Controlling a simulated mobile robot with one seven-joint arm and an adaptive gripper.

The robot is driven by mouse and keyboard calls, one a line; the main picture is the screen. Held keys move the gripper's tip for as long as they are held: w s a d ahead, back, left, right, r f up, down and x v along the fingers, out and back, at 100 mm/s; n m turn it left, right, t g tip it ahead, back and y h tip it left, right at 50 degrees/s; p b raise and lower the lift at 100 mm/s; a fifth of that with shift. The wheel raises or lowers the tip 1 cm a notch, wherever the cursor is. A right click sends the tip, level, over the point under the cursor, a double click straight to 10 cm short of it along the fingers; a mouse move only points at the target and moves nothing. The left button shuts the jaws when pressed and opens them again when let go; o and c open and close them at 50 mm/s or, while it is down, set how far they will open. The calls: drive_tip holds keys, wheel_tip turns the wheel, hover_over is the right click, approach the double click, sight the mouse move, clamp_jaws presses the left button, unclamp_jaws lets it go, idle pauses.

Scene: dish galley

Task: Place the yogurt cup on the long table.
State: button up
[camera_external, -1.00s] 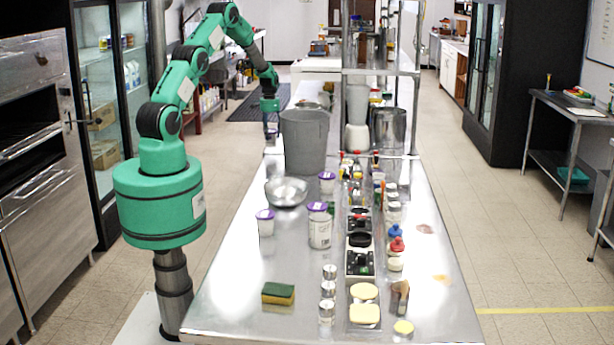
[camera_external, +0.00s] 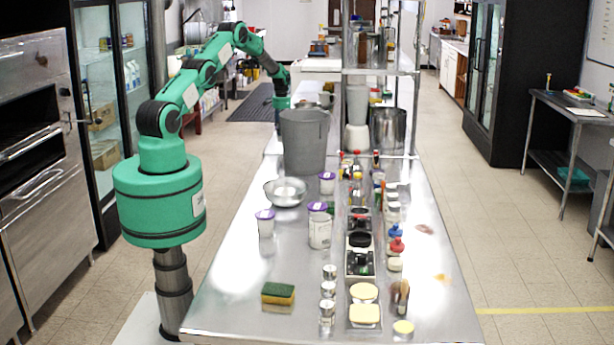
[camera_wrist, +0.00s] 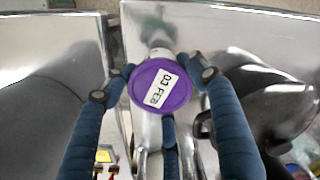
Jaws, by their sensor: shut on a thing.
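In the wrist view the yogurt cup (camera_wrist: 160,87) shows its round purple lid with a white label reading "03 FEB". The blue fingers of my gripper (camera_wrist: 156,82) are shut on it, one on each side. In the external view my gripper (camera_external: 281,104) is at the far left part of the long steel table (camera_external: 225,285), just behind the grey bin (camera_external: 304,143). The held cup is hidden there, and I cannot tell whether it touches a surface.
Other purple-lidded tubs (camera_external: 265,223) stand nearer the camera, beside a metal bowl (camera_external: 285,191). A sponge (camera_external: 278,293), small tins (camera_external: 328,289) and bottles (camera_external: 396,246) occupy the near table. Shelf posts (camera_external: 416,115) rise at its middle. The left front is mostly bare.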

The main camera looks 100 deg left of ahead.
drive_tip(key=shift+w+a, duration=0.2)
drive_tip(key=shift+a, duration=0.35)
drive_tip(key=shift+f, duration=1.8)
drive_tip(key=shift+f, duration=0.15)
drive_tip(key=o, duration=1.3)
wheel_tip(320, 180, up, 12)
drive_tip(key=shift+r, duration=0.15)
